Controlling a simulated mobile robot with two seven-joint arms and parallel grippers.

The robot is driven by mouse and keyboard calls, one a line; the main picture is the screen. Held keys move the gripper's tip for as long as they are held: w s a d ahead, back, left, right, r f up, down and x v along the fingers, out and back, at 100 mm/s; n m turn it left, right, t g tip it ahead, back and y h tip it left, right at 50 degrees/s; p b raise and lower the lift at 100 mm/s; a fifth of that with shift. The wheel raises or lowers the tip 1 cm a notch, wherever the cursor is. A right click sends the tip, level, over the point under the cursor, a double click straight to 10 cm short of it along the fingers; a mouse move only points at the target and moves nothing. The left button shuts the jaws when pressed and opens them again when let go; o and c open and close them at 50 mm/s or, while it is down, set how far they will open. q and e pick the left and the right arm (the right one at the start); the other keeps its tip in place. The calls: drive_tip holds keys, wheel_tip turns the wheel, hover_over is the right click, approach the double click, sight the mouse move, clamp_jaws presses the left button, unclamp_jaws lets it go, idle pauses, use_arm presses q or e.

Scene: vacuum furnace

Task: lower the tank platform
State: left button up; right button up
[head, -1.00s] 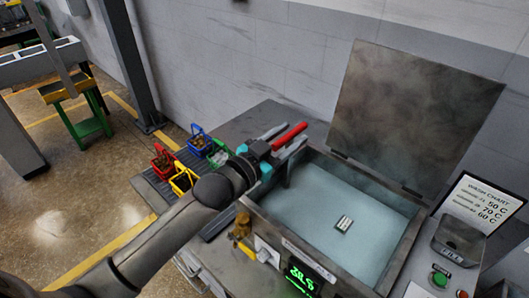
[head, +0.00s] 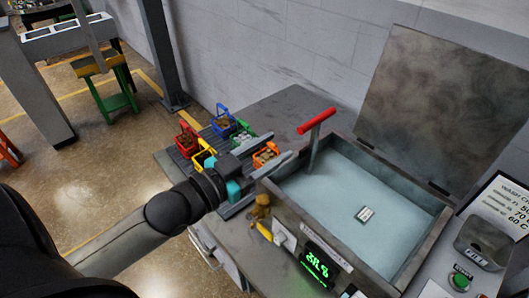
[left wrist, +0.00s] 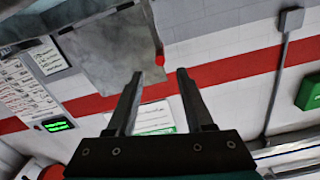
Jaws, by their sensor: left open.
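The wash tank (head: 285,207) is an open grey box of pale blue water with its lid raised behind. A red T-handle (head: 316,121) on a grey post (head: 314,150) stands at the tank's left back corner. A small light block (head: 366,214) shows in the water; the platform itself cannot be made out. My left gripper (head: 280,144) is open and empty, left of the handle and apart from it in the picture. Its two fingers also show in the left wrist view (left wrist: 160,74), with nothing between them. My right gripper is not in view.
Small blue (head: 223,122), red (head: 187,140), yellow (head: 203,158) and orange (head: 266,155) baskets stand on a dark rack left of the tank. A green display (head: 318,266), a brass fitting (head: 261,206) and a fill panel with a green button (head: 460,281) are at the front.

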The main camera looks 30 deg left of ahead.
sight(319, 116)
use_arm(q)
drive_tip(key=shift+s+a, duration=0.25)
drive_tip(key=shift+s, duration=0.45)
drive_tip(key=w+d+m+p, duration=0.1)
drive_tip(key=w+m, duration=0.3)
drive_tip(key=m, duration=0.8)
drive_tip(key=w+d+m+p, duration=0.2)
drive_tip(key=w+m, duration=0.3)
drive_tip(key=m, duration=0.7)
drive_tip(key=w+d+m+p, duration=0.2)
drive_tip(key=w+m, duration=0.3)
drive_tip(key=m, duration=0.7)
drive_tip(key=shift+w+d, duration=0.15)
drive_tip(key=shift+w, duration=0.05)
